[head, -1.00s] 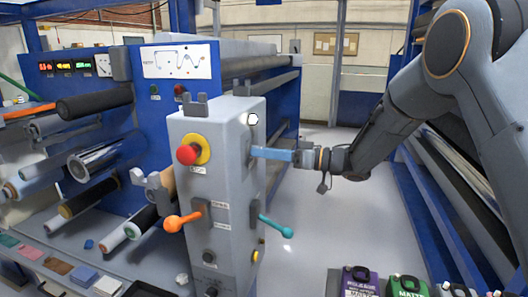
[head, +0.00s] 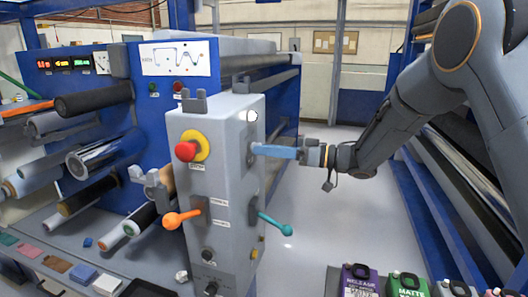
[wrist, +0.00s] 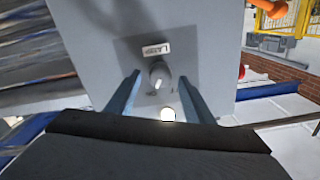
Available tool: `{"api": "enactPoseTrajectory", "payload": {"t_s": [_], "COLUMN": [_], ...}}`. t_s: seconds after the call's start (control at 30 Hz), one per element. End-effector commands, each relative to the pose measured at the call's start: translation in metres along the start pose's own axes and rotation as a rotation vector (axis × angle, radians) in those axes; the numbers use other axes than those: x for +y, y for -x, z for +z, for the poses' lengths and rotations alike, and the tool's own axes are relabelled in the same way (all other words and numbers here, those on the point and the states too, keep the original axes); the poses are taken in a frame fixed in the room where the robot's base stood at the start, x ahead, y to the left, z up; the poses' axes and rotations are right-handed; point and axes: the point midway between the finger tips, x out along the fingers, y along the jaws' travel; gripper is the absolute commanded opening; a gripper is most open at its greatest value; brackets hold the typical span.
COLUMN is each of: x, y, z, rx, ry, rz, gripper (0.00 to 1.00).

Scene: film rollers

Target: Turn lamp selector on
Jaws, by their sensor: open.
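The lamp selector is a small grey rotary knob (wrist: 160,76) with a white pointer mark, under a small white label (wrist: 156,49) in the wrist view. It sits on the side face of the grey control pedestal (head: 205,150). My gripper (head: 255,150) reaches that face from the right in the head view. In the wrist view its two blue fingers (wrist: 158,92) are open, one on each side of the knob, with a gap visible on both sides. The label's words are too small to read surely. A round white light (wrist: 167,114) shows near the knob, between the fingers.
The pedestal also carries a red emergency button (head: 187,151), an orange lever (head: 182,219) and a teal lever (head: 275,226) below my gripper. Film rollers (head: 95,100) stand at the left. Containers (head: 360,281) stand at the bottom right. The floor behind is clear.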

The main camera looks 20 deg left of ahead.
Motion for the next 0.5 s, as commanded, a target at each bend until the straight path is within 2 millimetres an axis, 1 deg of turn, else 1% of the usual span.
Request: {"api": "enactPoseTrajectory", "payload": {"t_s": [0.1, 0.23, 0.4, 0.5], "x": [0.002, 0.002, 0.001, 0.000], "y": [0.022, 0.042, 0.059, 0.062], "z": [0.001, 0.002, 0.001, 0.001], "rx": [0.002, 0.001, 0.001, 0.000], "ry": [0.000, 0.000, 0.000, -0.001], "rz": [0.003, 0.003, 0.001, 0.000], "gripper": [0.48, 0.48, 0.48, 0.48]}}
